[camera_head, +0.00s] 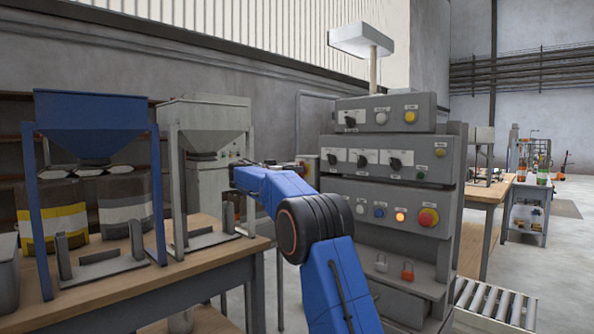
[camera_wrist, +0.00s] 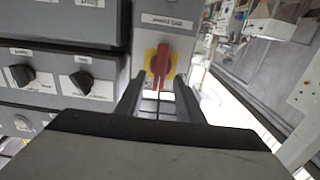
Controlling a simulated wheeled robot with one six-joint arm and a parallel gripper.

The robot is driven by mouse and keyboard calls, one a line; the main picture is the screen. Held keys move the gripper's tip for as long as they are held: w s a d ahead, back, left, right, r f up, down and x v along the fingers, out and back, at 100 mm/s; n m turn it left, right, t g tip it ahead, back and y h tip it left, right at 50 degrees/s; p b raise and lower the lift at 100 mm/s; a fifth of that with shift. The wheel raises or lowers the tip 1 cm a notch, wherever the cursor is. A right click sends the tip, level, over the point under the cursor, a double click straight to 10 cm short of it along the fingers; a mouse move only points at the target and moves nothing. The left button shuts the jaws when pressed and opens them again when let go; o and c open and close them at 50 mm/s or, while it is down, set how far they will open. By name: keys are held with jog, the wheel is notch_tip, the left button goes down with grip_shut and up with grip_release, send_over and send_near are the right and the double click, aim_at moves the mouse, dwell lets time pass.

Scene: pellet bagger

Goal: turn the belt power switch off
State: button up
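A red rotary switch handle (camera_wrist: 159,62) on a yellow plate (camera_wrist: 150,56) sits on a narrow grey panel in the wrist view. Its handle stands lengthwise in the picture, towards my gripper. The label above it (camera_wrist: 166,21) is too small to read, so I cannot confirm that it is the belt power switch. My gripper (camera_wrist: 160,86) is open, with one dark finger on each side of the handle's lower end. Gaps show between fingers and handle, and contact cannot be made out. In the head view, my blue arm hides most of my gripper, and I cannot pick out this switch.
A grey control console (camera_head: 388,197) with several knobs and buttons stands right of my arm. Black knobs (camera_wrist: 82,83) lie left of the red switch. A wooden bench (camera_head: 120,283) with a blue hopper (camera_head: 92,118) is at left. A roller conveyor (camera_head: 492,305) is at lower right.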

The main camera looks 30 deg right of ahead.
jog(key=shift+x, duration=1.45)
jog(key=c, duration=0.7)
jog(key=shift+w+a+f+n, duration=0.1)
jog(key=shift+w+f+n, duration=0.1)
jog(key=shift+n, duration=2.75)
jog(key=shift+w+a+f+n, duration=0.1)
jog(key=shift+w+f+n, duration=0.15)
jog(key=shift+n, duration=2.75)
jog(key=shift+w+a+f+n, duration=0.1)
jog(key=shift+w+f+n, duration=0.1)
jog(key=shift+n, duration=2.75)
